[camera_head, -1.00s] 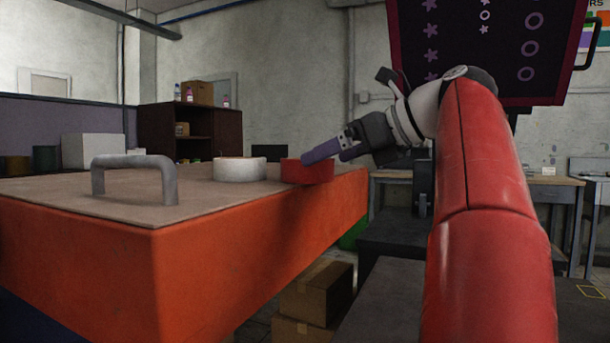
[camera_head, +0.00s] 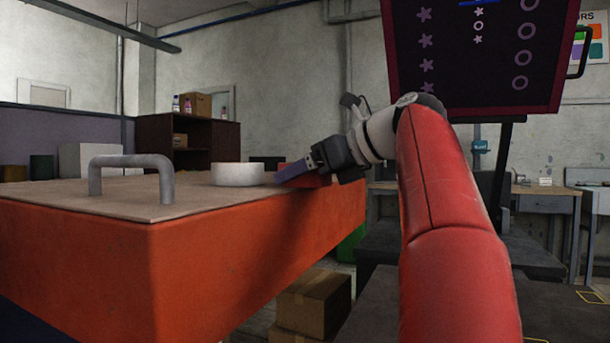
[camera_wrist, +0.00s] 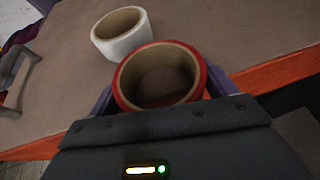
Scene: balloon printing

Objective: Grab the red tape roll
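The red tape roll (camera_head: 318,181) lies flat near the right edge of the table top in the head view, partly hidden by my gripper (camera_head: 290,174). In the wrist view the red roll (camera_wrist: 196,75) shows its tan inner core, with the near side hidden by the gripper body. My gripper (camera_wrist: 156,98) is open, with one purple finger on each side of the roll. Contact between the fingers and the roll cannot be told.
A white tape roll (camera_head: 238,174) stands just left of the red one. A grey metal handle (camera_head: 130,163) is fixed on the orange table (camera_head: 260,245), farther left. Cardboard boxes (camera_head: 315,302) are on the floor beside the table. A dark screen (camera_head: 475,60) stands behind my arm.

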